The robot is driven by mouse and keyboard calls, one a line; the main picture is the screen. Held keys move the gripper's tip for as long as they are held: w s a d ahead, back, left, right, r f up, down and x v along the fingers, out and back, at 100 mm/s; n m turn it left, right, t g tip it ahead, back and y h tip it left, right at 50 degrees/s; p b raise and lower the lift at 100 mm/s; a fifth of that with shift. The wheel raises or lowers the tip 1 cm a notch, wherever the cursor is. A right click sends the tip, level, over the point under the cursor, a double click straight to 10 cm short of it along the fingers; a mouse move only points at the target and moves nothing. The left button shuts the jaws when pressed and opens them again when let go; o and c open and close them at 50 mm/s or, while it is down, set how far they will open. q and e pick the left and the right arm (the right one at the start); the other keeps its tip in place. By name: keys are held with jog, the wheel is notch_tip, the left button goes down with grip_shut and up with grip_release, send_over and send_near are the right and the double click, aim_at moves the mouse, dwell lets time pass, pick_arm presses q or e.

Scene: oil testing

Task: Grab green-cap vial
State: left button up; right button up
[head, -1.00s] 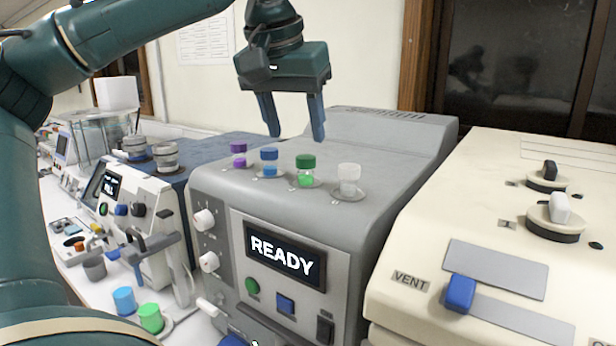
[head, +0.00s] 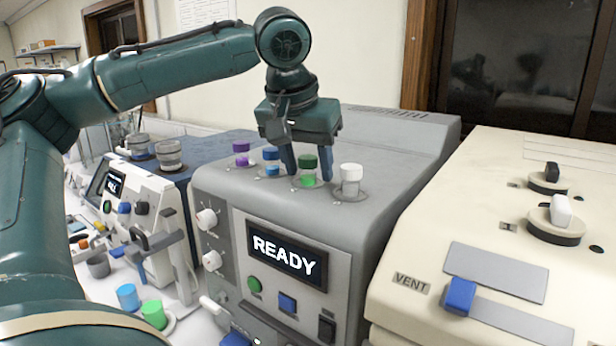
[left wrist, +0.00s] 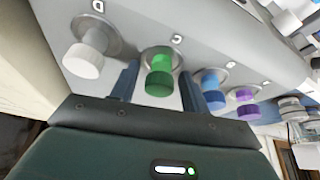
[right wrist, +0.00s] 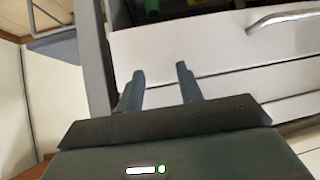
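The green-cap vial (head: 308,167) stands upright in a socket on top of the grey machine, between the blue-cap vial (head: 271,160) and the white-cap vial (head: 351,178). My left gripper (head: 307,172) is lowered at it, fingers apart. In the left wrist view the green-cap vial (left wrist: 159,75) lies between the two open fingers of my left gripper (left wrist: 160,88), with gaps on both sides. My right gripper (right wrist: 160,82) is open and empty in the right wrist view. It is not seen in the head view.
The purple-cap vial (head: 241,152) stands at the left of the row, and the neighbouring vials are close to my left fingers. A cream machine (head: 480,220) with knobs stands at right. The right wrist view shows a white drawer front (right wrist: 220,45) with a handle.

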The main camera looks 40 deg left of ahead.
pick_arm(q)
jog(key=c, duration=0.8)
jog(key=shift+r, duration=0.1)
jog(key=shift+c, duration=0.2)
